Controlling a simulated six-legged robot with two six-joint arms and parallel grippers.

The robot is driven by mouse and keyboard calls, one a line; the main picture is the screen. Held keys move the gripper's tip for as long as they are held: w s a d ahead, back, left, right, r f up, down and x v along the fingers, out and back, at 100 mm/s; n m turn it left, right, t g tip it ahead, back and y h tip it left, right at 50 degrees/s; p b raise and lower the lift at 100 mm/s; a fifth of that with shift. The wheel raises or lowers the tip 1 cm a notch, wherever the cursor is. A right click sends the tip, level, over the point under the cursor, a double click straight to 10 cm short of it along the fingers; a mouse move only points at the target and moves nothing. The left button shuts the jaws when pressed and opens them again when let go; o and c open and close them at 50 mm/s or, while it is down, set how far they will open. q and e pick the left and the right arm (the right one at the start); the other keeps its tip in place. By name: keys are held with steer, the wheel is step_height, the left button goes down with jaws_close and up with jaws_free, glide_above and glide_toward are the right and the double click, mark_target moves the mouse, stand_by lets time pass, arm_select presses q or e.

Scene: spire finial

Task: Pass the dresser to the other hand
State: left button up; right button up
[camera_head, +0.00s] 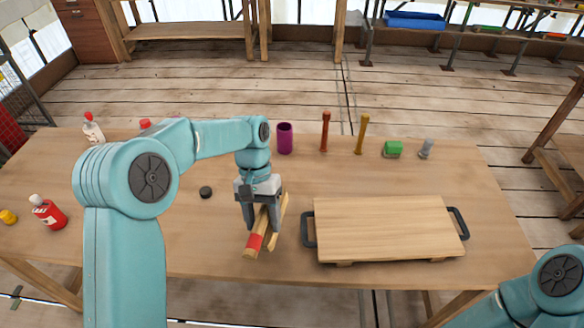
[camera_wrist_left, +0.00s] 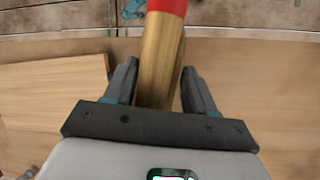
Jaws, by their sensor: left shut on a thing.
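The dresser is a wooden tool with a red band (camera_head: 255,243) on one end. My left gripper (camera_head: 262,218) points down over the front of the table and is shut on it. In the left wrist view, its wooden shaft (camera_wrist_left: 160,60) runs between the two fingers, with the red band at the top edge. A second wooden length (camera_head: 275,236) shows beside the banded one in the head view; I cannot tell whether it belongs to the same tool. My right arm enters at the lower right, but its gripper is out of view.
A wooden board (camera_head: 385,230) with dark handles lies right of the left gripper. Behind stand a purple cup (camera_head: 285,138), two upright tools (camera_head: 325,132), a green block (camera_head: 393,149) and a grey piece (camera_head: 426,148). A black puck (camera_head: 205,192) and red bottle (camera_head: 47,212) are left.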

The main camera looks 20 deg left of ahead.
arm_select(q)
steer(key=w+d+f+m, duration=0.1)
steer(key=w+d+f, duration=0.1)
steer(key=d, duration=2.1)
arm_select(e)
steer(key=shift+c, duration=1)
steer(key=shift+w+r, duration=0.1)
steer(key=shift+w, duration=0.15)
steer(key=c, duration=0.4)
steer(key=shift+o, duration=0.2)
steer(key=w+a+r+m+y, duration=0.1)
steer(key=w+a+r+y, duration=0.15)
steer(key=w+r, duration=1.5)
steer(key=s+a+r+n+y, duration=0.1)
steer(key=s+a+r+y, duration=0.1)
steer(key=r, duration=1.1)
steer(key=s+a+r+n+y, duration=0.1)
steer(key=a+r+n+y, duration=0.15)
steer(key=r, duration=1.15)
arm_select(q)
steer(key=a+r, duration=1)
steer(key=r, duration=0.4)
steer(key=shift+a+r, duration=0.2)
steer(key=shift+a, duration=0.2)
steer(key=shift+w, duration=0.1)
steer(key=shift+c, duration=0.2)
arm_select(e)
steer(key=x, duration=1.2)
steer(key=shift+f+m, duration=0.35)
